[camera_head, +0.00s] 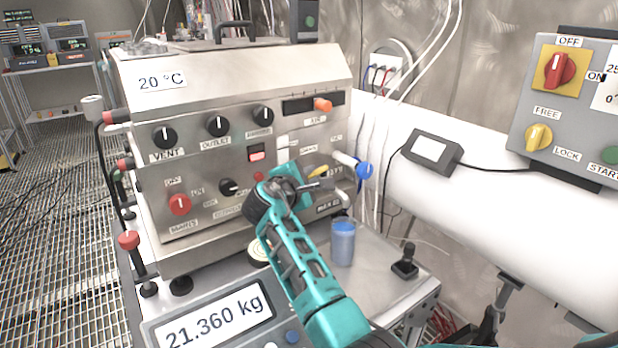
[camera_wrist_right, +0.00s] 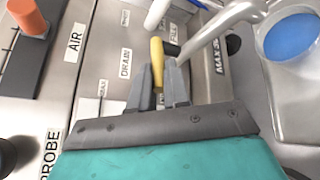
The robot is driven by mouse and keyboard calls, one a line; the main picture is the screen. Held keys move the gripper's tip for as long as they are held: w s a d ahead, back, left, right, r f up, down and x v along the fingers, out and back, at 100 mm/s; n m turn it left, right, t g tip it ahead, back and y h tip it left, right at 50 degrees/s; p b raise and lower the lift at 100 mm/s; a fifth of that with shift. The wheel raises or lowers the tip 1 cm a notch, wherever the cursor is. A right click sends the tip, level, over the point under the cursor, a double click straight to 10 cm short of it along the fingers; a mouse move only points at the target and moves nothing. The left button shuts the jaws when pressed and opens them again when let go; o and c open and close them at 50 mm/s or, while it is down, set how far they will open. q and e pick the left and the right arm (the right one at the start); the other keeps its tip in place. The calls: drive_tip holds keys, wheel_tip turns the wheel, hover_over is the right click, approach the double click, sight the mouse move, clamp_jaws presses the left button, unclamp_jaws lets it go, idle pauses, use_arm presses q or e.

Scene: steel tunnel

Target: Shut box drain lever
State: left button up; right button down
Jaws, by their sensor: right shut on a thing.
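The steel box (camera_head: 215,105) stands on the bench with labelled knobs on its front. The drain lever has a yellow handle (camera_head: 318,170) low on the right of the front panel. In the right wrist view the yellow handle (camera_wrist_right: 157,62) stands beside the DRAIN label (camera_wrist_right: 125,62), and its lower end is between my fingers. My right gripper (camera_head: 308,183) is at the handle, shut on it; both fingers also show in the right wrist view (camera_wrist_right: 159,88). The arm hides part of the panel's lower right. My left gripper is not in view.
A blue-tipped pipe (camera_head: 364,170) juts out right of the lever. A cup with blue contents (camera_head: 343,245) stands below it on the bench. A small joystick (camera_head: 404,262) and a scale display (camera_head: 215,318) are nearby. A white duct (camera_head: 440,190) runs along the right.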

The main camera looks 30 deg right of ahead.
drive_tip(key=m+g+h+b, duration=0.1)
drive_tip(key=w+m+g+h+b, duration=0.1)
drive_tip(key=g+b, duration=0.1)
drive_tip(key=shift+w+a+m, duration=0.1)
drive_tip(key=shift+m, duration=0.3)
drive_tip(key=c, duration=1.1)
unclamp_jaws()
drive_tip(key=v, duration=1.3)
